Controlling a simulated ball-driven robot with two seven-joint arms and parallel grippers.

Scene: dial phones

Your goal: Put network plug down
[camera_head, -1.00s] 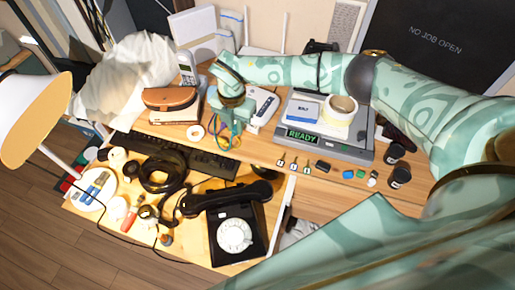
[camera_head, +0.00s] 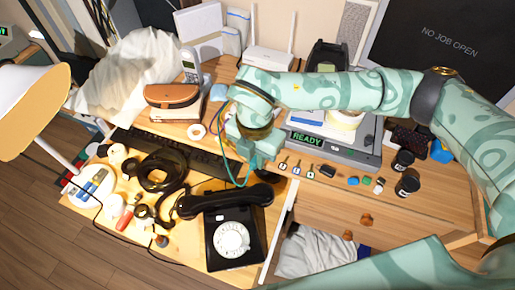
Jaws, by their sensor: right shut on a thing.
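My right gripper (camera_head: 252,163) hangs above the desk between the black keyboard (camera_head: 190,152) and the grey device with the READY display (camera_head: 308,140). It is shut. A thin blue-green cable (camera_head: 226,160) loops down beside it, its lower end close to the handset of the black dial phone (camera_head: 234,238). The network plug itself is hidden by the gripper, so I cannot tell whether it touches the desk. My left gripper is not in view.
A white router (camera_head: 268,58) stands at the back. A brown case (camera_head: 172,97) is left of the gripper. Small keys and blocks (camera_head: 327,171) and dark jars (camera_head: 403,160) lie to the right. An open drawer (camera_head: 320,250) holds cloth at the front.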

